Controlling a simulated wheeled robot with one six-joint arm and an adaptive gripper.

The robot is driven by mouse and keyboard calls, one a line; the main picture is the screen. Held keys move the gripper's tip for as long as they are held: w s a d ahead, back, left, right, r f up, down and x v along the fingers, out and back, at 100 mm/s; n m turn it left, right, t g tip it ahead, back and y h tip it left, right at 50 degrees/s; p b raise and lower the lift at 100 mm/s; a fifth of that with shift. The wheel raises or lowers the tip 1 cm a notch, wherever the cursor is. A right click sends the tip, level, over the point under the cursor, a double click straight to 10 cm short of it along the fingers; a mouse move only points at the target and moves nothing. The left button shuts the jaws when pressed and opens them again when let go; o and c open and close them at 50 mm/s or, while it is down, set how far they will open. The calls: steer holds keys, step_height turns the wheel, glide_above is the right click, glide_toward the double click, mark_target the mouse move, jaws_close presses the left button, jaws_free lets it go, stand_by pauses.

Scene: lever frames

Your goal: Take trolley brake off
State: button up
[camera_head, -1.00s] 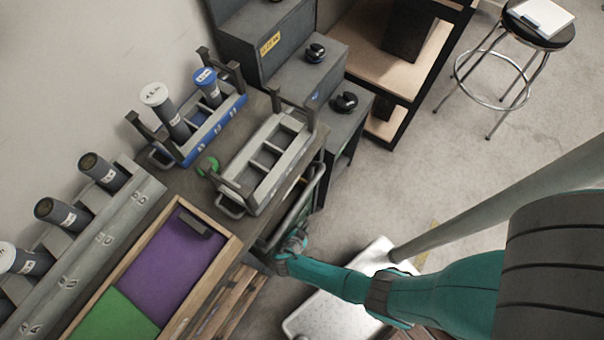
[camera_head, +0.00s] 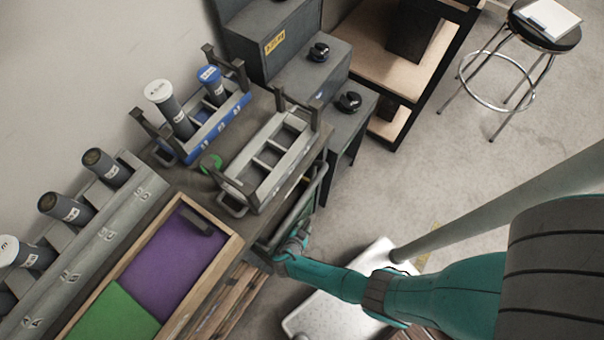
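No part that I can clearly make out as the trolley brake shows. A grey bar handle (camera_head: 312,193) runs along the front side of the dark bench or trolley (camera_head: 236,240). My gripper (camera_head: 297,241) is at the end of my teal arm, close to the lower end of this bar. It is small and partly hidden by my own wrist, so I cannot tell whether it touches the bar or whether its fingers are open.
On top stand a grey frame (camera_head: 262,172), a blue frame (camera_head: 238,103) with cylinders, and a wooden tray (camera_head: 232,246) with purple and green floors. Stepped grey cabinets (camera_head: 296,62) and a shelf (camera_head: 372,72) stand behind. A stool (camera_head: 540,38) stands on open floor at right.

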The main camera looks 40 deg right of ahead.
steer(key=v, duration=1.2)
stand_by(0.4)
